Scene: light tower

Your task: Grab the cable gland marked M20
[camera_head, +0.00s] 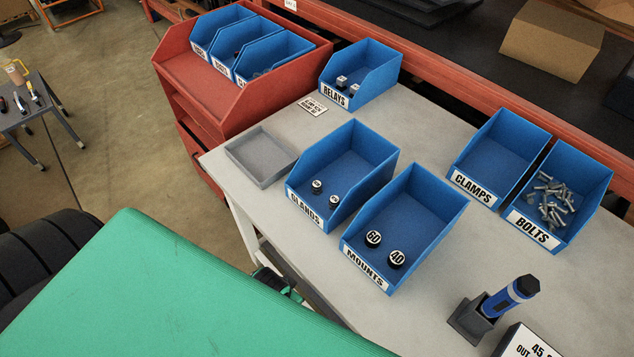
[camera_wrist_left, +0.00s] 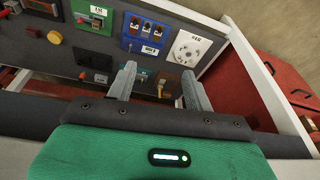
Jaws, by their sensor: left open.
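In the head view two small dark cable glands with white marked tops stand in the blue bin labelled GLANDS (camera_head: 352,160). One gland (camera_head: 317,186) is at the left and the other gland (camera_head: 334,201) is nearer the front right. Their markings are too small to read. My left gripper (camera_wrist_left: 158,72) is open and empty in the left wrist view, its two grey fingers apart in front of a dark panel. No gland shows between the fingers. My right gripper is in neither view.
A MOUNTS bin (camera_head: 420,200) with two black mounts marked 60 and 40 stands right of GLANDS. An empty grey tray (camera_head: 262,158) sits at its left. RELAYS (camera_head: 372,66), CLAMPS (camera_head: 512,130) and BOLTS (camera_head: 585,175) bins stand behind. The wrist view shows a dark panel (camera_wrist_left: 92,50) with switches.

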